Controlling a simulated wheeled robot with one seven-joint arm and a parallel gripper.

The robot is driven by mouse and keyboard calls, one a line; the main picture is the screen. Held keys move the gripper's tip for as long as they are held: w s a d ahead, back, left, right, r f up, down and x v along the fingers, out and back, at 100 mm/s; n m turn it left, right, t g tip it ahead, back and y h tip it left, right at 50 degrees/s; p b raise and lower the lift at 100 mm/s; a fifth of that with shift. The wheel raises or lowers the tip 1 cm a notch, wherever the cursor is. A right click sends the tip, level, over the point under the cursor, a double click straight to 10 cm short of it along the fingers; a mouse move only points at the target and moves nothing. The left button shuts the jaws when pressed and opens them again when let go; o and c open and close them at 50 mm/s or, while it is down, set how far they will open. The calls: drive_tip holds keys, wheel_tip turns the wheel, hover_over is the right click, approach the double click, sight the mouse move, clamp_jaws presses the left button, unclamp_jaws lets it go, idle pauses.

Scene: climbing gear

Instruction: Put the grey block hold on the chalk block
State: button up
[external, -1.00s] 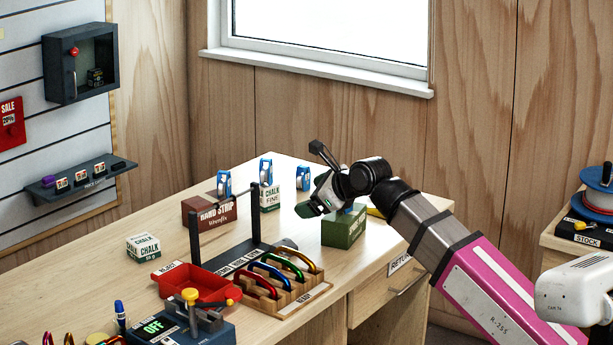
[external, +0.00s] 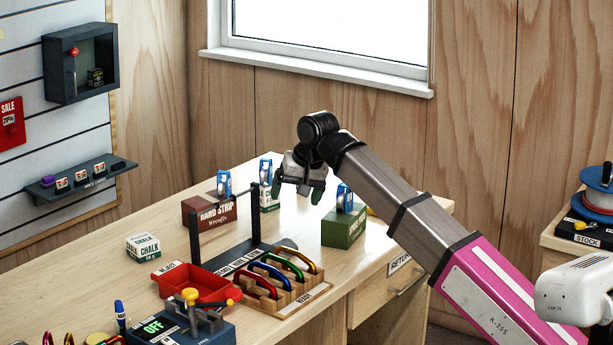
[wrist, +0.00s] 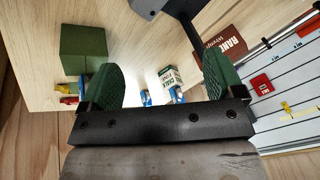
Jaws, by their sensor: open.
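My gripper (external: 297,190) is open and empty, pointing down above the back of the table, left of the green box. Its green fingers also show in the wrist view (wrist: 160,72). A dark grey lump (external: 287,243) lies by the carabiner rack; I cannot be sure it is the grey block hold. A dark block shows at the top of the wrist view (wrist: 147,7). A white-and-green chalk block (external: 143,247) sits alone at the table's left. A second box, marked chalk fine (external: 270,199), stands behind the dark post and shows between the fingers (wrist: 170,76).
Blue-and-white items stand at the brown box (external: 207,213), the chalk fine box and the green box (external: 343,232). A dark post frame (external: 194,240), carabiner rack (external: 300,292) and red tray (external: 190,285) crowd the front middle. The left tabletop is fairly clear.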

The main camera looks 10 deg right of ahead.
drive_tip(key=n+g+h, duration=0.1)
drive_tip(key=n, duration=0.7)
approach(284, 243)
drive_tip(key=shift+g+h, duration=0.4)
drive_tip(key=shift+g, duration=0.1)
drive_tip(key=f, duration=0.5)
drive_tip(key=shift+w+a, duration=0.1)
drive_tip(key=shift+w, duration=0.25)
drive_tip(key=shift+w+a+f, duration=0.2)
drive_tip(key=shift+a+f, duration=0.05)
drive_tip(key=shift+f, duration=0.6)
drive_tip(key=shift+w+a+f, duration=0.2)
drive_tip(key=shift+f, duration=0.65)
drive_tip(key=shift+w+a+f, duration=0.2)
drive_tip(key=shift+a+f, duration=0.05)
drive_tip(key=shift+f, duration=0.6)
drive_tip(key=c, duration=1.1)
drive_tip(key=shift+r, duration=0.2)
